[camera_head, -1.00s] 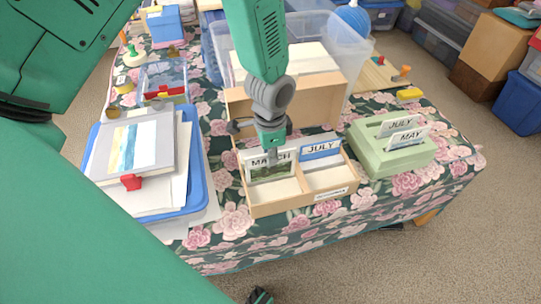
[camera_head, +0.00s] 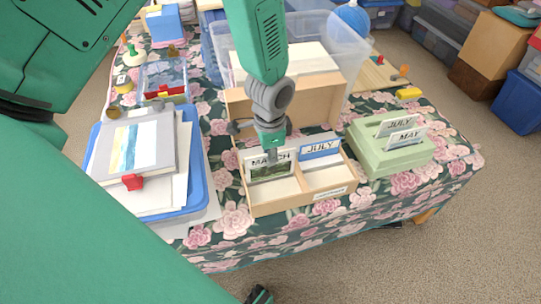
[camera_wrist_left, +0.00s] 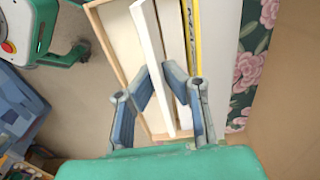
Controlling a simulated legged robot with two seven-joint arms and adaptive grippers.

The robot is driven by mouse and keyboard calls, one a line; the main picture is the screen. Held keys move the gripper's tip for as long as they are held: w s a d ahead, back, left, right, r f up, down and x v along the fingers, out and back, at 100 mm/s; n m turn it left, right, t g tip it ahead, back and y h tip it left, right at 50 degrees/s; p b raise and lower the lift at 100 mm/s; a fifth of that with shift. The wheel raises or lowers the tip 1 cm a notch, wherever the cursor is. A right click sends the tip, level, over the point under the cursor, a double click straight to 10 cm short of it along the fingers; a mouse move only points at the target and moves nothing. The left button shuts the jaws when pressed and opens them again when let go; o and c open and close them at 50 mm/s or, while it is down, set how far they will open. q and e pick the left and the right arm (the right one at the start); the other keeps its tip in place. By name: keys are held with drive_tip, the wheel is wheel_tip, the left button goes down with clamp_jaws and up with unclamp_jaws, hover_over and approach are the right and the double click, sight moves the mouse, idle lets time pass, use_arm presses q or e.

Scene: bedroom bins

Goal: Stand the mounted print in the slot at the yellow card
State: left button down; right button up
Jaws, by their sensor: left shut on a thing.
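The mounted print (camera_head: 268,171), a dark green landscape on a white mount, stands in the left compartment of the wooden box (camera_head: 262,209), just in front of the MARCH card (camera_head: 285,154). My left gripper (camera_head: 272,152) is shut on its top edge from above. In the left wrist view the print's white edge (camera_wrist_left: 150,50) runs between the fingers (camera_wrist_left: 160,85), slightly slanted to the dividers. A card with a yellow edge (camera_wrist_left: 195,35) stands to its right there. The print's bottom edge is hidden, so I cannot tell whether it is seated. My right gripper is out of view.
A JULY card (camera_head: 320,149) stands in the box's right compartment. A green slotted holder (camera_head: 376,163) with JULY and MAY cards is to the right. A blue tray (camera_head: 200,185) with papers and a grey album is to the left. A clear bin (camera_head: 335,45) stands behind.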

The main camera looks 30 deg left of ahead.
sight(270, 178)
use_arm(q)
drive_tip(key=shift+p, duration=0.3)
drive_tip(key=shift+f+b, duration=1.2)
drive_tip(key=shift+f, duration=1.3)
drive_tip(key=c, duration=1.6)
unclamp_jaws()
drive_tip(key=shift+r, duration=0.1)
wheel_tip(270, 178, up, 12)
drive_tip(key=shift+f, duration=0.1)
